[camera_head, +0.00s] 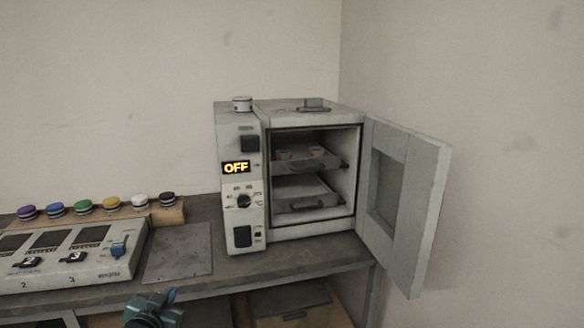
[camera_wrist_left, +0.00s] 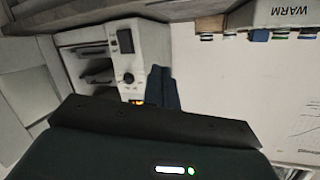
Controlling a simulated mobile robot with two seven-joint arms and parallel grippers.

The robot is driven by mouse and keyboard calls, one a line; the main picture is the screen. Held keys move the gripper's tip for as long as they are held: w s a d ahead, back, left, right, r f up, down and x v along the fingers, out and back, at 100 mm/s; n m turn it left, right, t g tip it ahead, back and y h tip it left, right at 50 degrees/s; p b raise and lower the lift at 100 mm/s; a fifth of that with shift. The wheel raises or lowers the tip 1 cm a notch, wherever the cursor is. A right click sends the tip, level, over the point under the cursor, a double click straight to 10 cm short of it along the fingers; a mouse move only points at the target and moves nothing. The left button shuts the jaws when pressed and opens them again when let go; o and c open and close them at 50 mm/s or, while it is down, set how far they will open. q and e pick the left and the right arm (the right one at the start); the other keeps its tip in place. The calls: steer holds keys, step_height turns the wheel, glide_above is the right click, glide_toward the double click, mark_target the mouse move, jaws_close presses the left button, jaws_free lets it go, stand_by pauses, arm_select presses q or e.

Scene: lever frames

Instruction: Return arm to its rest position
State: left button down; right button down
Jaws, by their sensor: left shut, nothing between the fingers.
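My left gripper (camera_head: 152,308) shows as a teal and dark shape at the bottom edge of the head view, low in front of the bench and left of the oven. In the left wrist view its bluish fingers (camera_wrist_left: 162,90) are together with nothing between them, and its dark body fills the bottom. The grey oven (camera_head: 241,215) stands on the bench, well apart from the gripper; its display (camera_head: 236,168) reads OFF. It also shows upside down in the left wrist view (camera_wrist_left: 150,42). My right gripper is not in view.
The oven door (camera_head: 420,215) hangs open to the right. Two trays sit inside, the upper tray (camera_head: 305,165) with small reddish items. A control panel (camera_head: 75,272) and several coloured jars stand at left; a flat plate (camera_head: 180,250) lies between.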

arm_select(q)
steer(key=s+d+f+g+h, duration=0.1)
steer(key=s+d+f, duration=0.3)
steer(key=s, duration=0.6)
steer(key=s+d+f+g+h, duration=0.1)
steer(key=s+d+f, duration=0.3)
steer(key=s, duration=0.6)
steer(key=s+d+f+g+h, duration=0.1)
steer(key=s+d+f, duration=0.4)
steer(key=s, duration=0.6)
steer(key=shift+d+n+g, duration=0.3)
steer(key=shift+d+g, duration=0.2)
steer(key=shift+g, duration=0.3)
